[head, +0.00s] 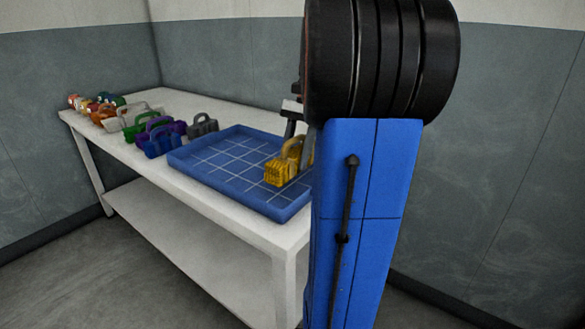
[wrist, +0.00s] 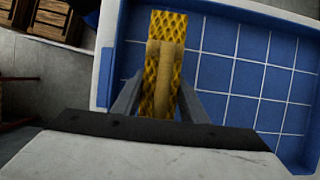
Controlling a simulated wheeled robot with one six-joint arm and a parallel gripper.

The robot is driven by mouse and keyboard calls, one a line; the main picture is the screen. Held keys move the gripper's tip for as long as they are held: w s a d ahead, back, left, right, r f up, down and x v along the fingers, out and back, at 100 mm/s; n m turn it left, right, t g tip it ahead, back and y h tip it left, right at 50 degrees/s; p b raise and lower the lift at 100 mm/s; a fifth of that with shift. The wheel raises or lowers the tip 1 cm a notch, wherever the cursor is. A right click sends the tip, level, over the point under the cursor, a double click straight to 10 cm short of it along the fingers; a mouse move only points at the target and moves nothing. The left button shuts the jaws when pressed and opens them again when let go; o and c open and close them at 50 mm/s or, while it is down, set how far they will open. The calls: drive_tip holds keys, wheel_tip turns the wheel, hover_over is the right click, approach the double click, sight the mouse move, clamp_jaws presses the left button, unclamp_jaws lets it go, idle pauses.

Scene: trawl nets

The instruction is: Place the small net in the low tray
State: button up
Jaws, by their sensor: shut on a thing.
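The small net is a yellow mesh block with a handle on top (head: 281,171), at the right part of the low tray in the head view. It also shows in the wrist view (wrist: 165,28), between my fingers. The low tray is blue with a pale grid on its floor (head: 208,165); its bare floor fills much of the wrist view (wrist: 225,70). My gripper (wrist: 160,100) is shut on the yellow net, over the tray near one side wall. I cannot tell whether the net touches the tray floor. My arm hides the tray's right end in the head view.
The tray stands on a white table (head: 240,226) with a lower shelf. Left of it stand a grey net (head: 202,126), a blue net (head: 160,142), a purple net (head: 172,125) and a green net (head: 132,128). More small coloured items sit at the far left end. The rest of the tray is empty.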

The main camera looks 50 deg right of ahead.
drive_tip(key=shift+f, duration=1.9)
drive_tip(key=o, duration=1.2)
drive_tip(key=shift+f, duration=0.1)
drive_tip(key=v, duration=1.2)
drive_tip(key=shift+s, duration=0.1)
